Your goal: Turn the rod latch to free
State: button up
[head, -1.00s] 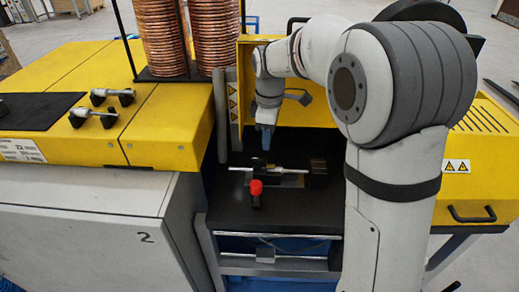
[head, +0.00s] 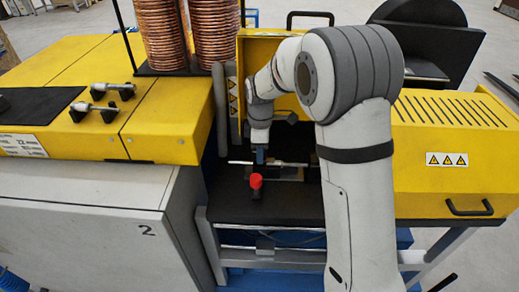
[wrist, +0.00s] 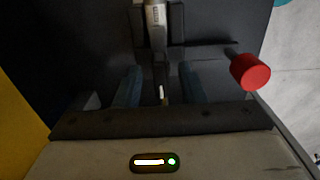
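The rod latch shows in the head view as a thin silver rod (head: 240,162) lying across the black work surface, partly hidden by my gripper. A red knob (head: 256,182) stands in front of it; it also shows in the wrist view (wrist: 250,72), on a dark arm at the right. In the wrist view a silver cylinder (wrist: 156,25) sits in a dark holder ahead of my gripper. My gripper (head: 261,158) is low over the rod. In the wrist view its two bluish fingers (wrist: 160,85) are apart, with a thin bright rod end (wrist: 161,93) between them; contact is unclear.
A yellow machine cover (head: 440,140) stands to the right and a yellow-topped cabinet (head: 160,130) to the left. Copper tube coils (head: 165,40) rise behind. The black work surface (head: 225,205) is clear at its front left.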

jog(key=shift+c, duration=0.4)
grip_shut()
jog(key=shift+m, duration=0.3)
jog(key=m+b, duration=0.1)
jog(key=m, duration=0.4)
jog(key=shift+s+b, duration=0.1)
jog(key=shift+b, duration=0.2)
jog(key=m+b, duration=0.1)
jog(key=m, duration=0.5)
jog(key=shift+a, duration=0.15)
jog(key=shift+m, duration=0.3)
jog(key=shift+o, duration=0.4)
grip_release()
